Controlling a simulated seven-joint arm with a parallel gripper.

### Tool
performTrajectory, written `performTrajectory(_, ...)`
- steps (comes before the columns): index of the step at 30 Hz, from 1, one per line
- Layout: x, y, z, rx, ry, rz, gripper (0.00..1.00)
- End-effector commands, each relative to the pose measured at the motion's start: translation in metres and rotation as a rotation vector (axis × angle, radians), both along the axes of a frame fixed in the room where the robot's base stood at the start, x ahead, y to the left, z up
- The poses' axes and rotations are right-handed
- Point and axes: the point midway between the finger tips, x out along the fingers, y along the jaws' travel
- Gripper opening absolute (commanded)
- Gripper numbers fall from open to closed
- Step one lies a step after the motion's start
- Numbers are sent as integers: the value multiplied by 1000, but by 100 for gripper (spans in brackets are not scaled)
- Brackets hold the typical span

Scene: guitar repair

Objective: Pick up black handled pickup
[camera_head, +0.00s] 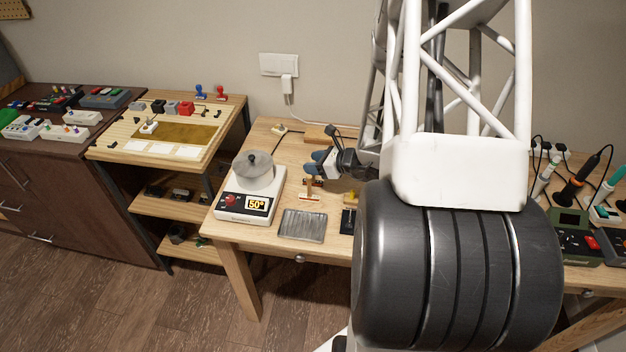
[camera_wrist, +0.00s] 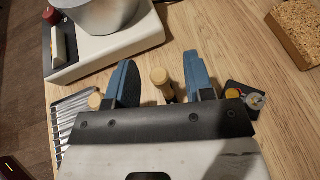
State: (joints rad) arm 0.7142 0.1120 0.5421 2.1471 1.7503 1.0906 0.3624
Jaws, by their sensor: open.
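My gripper (camera_head: 317,163) is open above the wooden workbench, with its blue fingers pointing down. In the wrist view, my gripper (camera_wrist: 161,68) has a pale wooden handle (camera_wrist: 160,77) showing between its fingers; the part below the handle is mostly hidden, and I cannot tell whether the fingers touch it. In the head view, a small upright piece with a red and white base (camera_head: 310,194) stands just below the fingers. No handle here looks clearly black, so I cannot tell which piece is the black handled pickup.
A white scale-like device (camera_head: 247,204) with a round metal pot (camera_head: 253,170) stands left of the gripper. A ridged metal tray (camera_head: 302,225) lies at the bench front. A dark plate with knobs (camera_wrist: 246,97) lies right of the fingers. A cork block (camera_wrist: 298,30) is farther right.

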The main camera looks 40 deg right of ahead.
Motion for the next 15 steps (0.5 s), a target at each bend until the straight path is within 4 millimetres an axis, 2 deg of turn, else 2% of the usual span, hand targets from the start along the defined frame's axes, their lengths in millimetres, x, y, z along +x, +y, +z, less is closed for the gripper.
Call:
performTrajectory(6,15,9,-8,1,1,1,48)
performTrajectory(15,19,11,-9,1,1,1,48)
